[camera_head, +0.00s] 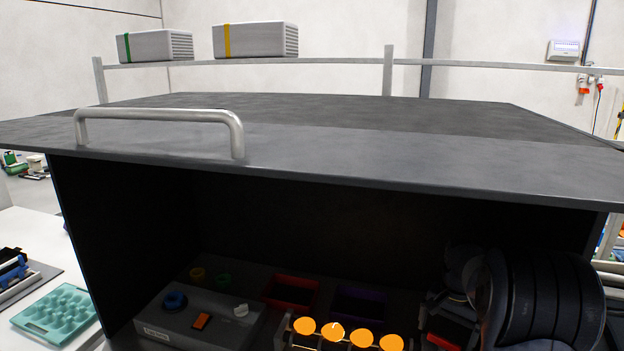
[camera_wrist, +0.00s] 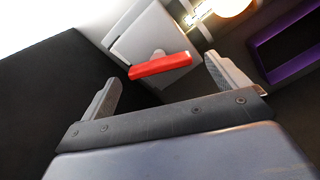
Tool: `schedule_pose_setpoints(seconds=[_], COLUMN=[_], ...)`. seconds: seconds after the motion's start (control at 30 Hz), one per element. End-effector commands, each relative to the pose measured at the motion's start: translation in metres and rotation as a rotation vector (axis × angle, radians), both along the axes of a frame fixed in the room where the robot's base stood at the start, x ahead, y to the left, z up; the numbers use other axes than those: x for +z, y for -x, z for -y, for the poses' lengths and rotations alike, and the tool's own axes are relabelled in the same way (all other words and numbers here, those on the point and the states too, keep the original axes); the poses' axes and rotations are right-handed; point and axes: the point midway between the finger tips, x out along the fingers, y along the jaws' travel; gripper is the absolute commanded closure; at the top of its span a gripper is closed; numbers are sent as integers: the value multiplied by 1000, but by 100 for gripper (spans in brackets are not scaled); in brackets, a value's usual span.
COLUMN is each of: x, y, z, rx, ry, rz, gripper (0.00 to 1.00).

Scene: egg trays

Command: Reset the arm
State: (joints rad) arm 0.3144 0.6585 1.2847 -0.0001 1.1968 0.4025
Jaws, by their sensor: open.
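My gripper (camera_wrist: 160,69) is open in the wrist view, with its two grey fingers spread wide and nothing held between them. A red bar (camera_wrist: 175,63) on a light grey box (camera_wrist: 150,38) shows beyond the gap between the fingers; I cannot tell the distance. In the head view my dark arm reaches into the lower right of a dark cabinet (camera_head: 300,160), under its raised lid. The gripper's fingers are hard to make out there.
The lid carries a metal handle (camera_head: 160,113). Inside are a grey control box (camera_head: 190,330), a red tray (camera_head: 290,280), a purple tray (camera_head: 360,290) and several glowing orange lamps (camera_head: 362,338). The purple tray is right in the wrist view. A teal egg tray (camera_head: 50,322) lies outside, left.

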Motion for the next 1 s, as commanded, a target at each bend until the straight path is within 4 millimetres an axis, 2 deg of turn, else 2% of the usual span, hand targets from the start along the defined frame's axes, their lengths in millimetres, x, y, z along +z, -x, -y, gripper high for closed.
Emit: schedule_pose_setpoints(seconds=[0.47,0.5,1.0], x=[93,79,-21], y=[0,1,2], z=[0,0,-1], rx=[0,1,4], ry=[1,-2,-2], rz=[2,-7,-6], gripper=[5,5,5])
